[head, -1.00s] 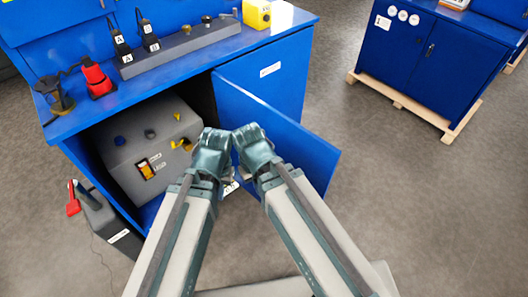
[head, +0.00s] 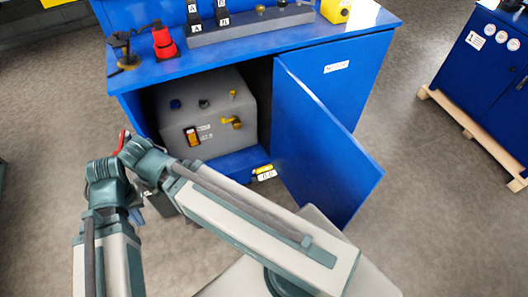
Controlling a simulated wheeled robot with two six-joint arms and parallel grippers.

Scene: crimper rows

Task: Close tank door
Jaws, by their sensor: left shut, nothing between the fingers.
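The blue tank door (head: 322,145) stands open, swung out from the right side of the cabinet opening. Behind the opening, the grey tank (head: 205,120) with yellow fittings sits inside the blue cabinet. My left gripper (head: 128,197) is at the lower left, in front of the cabinet's left edge, well apart from the door. It is shut and empty. My right arm reaches across from the lower right, and its gripper (head: 147,160) is close beside the left one. The right fingers are hidden, so their state is unclear.
The bench top (head: 240,50) holds a red tool (head: 164,43), a dark stand (head: 125,50), a grey rail (head: 252,27) and a yellow box (head: 335,10). Another blue cabinet (head: 480,65) stands on a pallet at the right. Floor between the cabinets is clear.

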